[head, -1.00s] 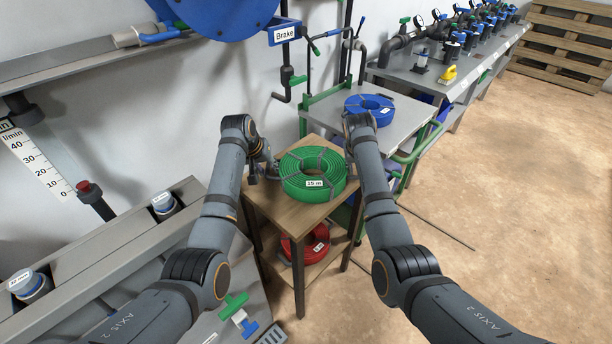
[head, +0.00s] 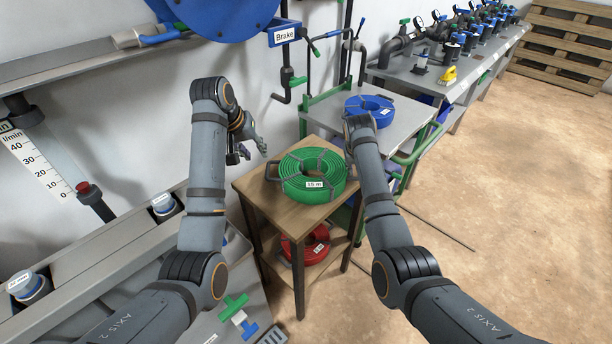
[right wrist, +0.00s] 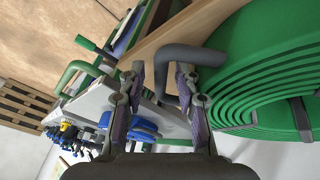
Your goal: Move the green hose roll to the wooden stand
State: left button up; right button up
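The green hose roll (head: 312,187), labelled "15 m", lies flat on the top of the wooden stand (head: 262,199). It has grey handles at its sides. My left gripper (head: 252,150) is open and empty, left of the roll and apart from it. My right gripper is hidden behind its arm in the head view. In the right wrist view my right gripper (right wrist: 160,75) has its fingers apart, with a grey handle (right wrist: 174,62) of the roll (right wrist: 275,75) between or just beyond them. The fingers do not look closed on it.
A red hose roll (head: 303,248) lies on the stand's lower shelf. A blue hose roll (head: 370,110) lies on a grey metal cart (head: 322,115) behind. A grey bench (head: 95,262) with capped fittings is at left. The floor at right is mostly clear.

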jog(key=v, duration=1.2)
